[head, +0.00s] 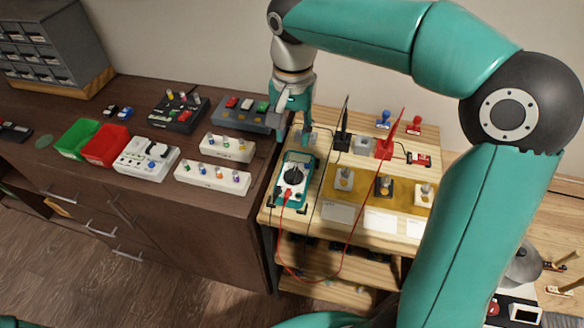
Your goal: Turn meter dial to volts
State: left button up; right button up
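The teal multimeter (283,201) lies on the light wooden bench top, with its screen end away from me. Its round black dial (293,173) is in the middle of the face. The dial's pointer is too small to read. A red lead and a black lead run from its near end. My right gripper (295,134) hangs pointing down just beyond the far end of the meter. Its fingers are apart with nothing visible between them, and it does not touch the dial. My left gripper is out of view.
A black stand (342,138) and a red stand (384,148) hold probes right of the meter. Knobbed parts sit on a yellow mat (361,195). The dark cabinet at left carries white blocks (212,178), a green bin (76,139) and a red bin (105,146).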

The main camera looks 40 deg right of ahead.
aim_at(293, 174)
notch_tip(293, 174, down, 12)
jog(key=shift+f, duration=0.2)
grip_shut()
